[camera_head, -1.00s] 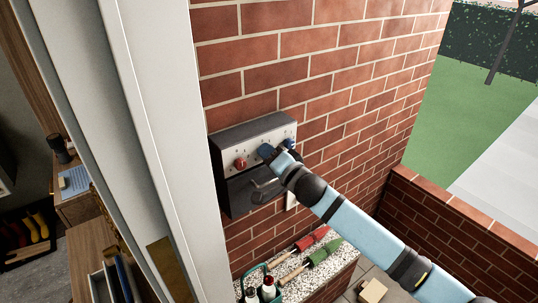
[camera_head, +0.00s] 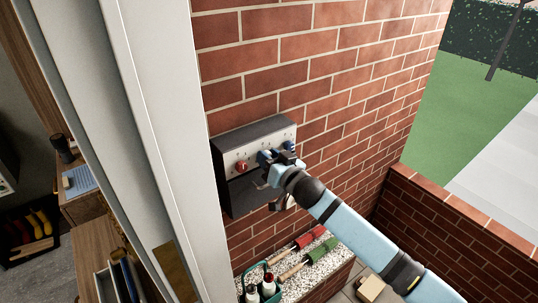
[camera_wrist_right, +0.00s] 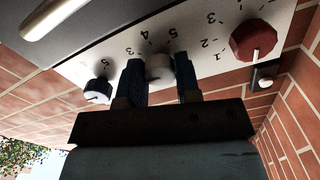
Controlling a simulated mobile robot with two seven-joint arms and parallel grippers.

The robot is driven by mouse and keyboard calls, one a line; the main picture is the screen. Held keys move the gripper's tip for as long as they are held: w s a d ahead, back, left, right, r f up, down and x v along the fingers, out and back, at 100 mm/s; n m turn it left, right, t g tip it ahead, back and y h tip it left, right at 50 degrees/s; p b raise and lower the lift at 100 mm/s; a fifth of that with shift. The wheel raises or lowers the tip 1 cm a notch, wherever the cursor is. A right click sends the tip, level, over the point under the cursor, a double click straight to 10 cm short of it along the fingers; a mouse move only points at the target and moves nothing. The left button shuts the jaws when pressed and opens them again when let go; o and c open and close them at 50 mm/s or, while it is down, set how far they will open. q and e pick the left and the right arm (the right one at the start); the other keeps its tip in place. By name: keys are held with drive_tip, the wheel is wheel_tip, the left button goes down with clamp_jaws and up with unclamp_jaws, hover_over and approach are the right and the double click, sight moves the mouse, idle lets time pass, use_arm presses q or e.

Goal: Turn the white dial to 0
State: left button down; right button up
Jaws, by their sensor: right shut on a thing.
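A grey control panel (camera_head: 232,155) hangs on the brick wall in the head view. The white dial (camera_wrist_right: 158,68) sits on its face, with the numbers 3, 4 and 5 printed near it in the wrist view. My right gripper (camera_head: 269,158) reaches the panel from the right. In the wrist view its two dark blue fingers (camera_wrist_right: 159,82) stand on either side of the white dial, shut on it. In the head view the gripper hides this dial. Its pointer mark is not clear. My left gripper is not in view.
A red dial (camera_wrist_right: 255,40) and a dark dial (camera_wrist_right: 98,90) flank the white one closely. A metal bar handle (camera_wrist_right: 58,15) is on the panel. Below stands a speckled ledge (camera_head: 322,265) with garden tools and a green caddy. A white post (camera_head: 165,150) rises left.

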drive_tip(key=shift+a+n+p, duration=0.1)
drive_tip(key=shift+n+p, duration=1.1)
drive_tip(key=shift+n, duration=7.7)
drive_tip(key=o, duration=0.9)
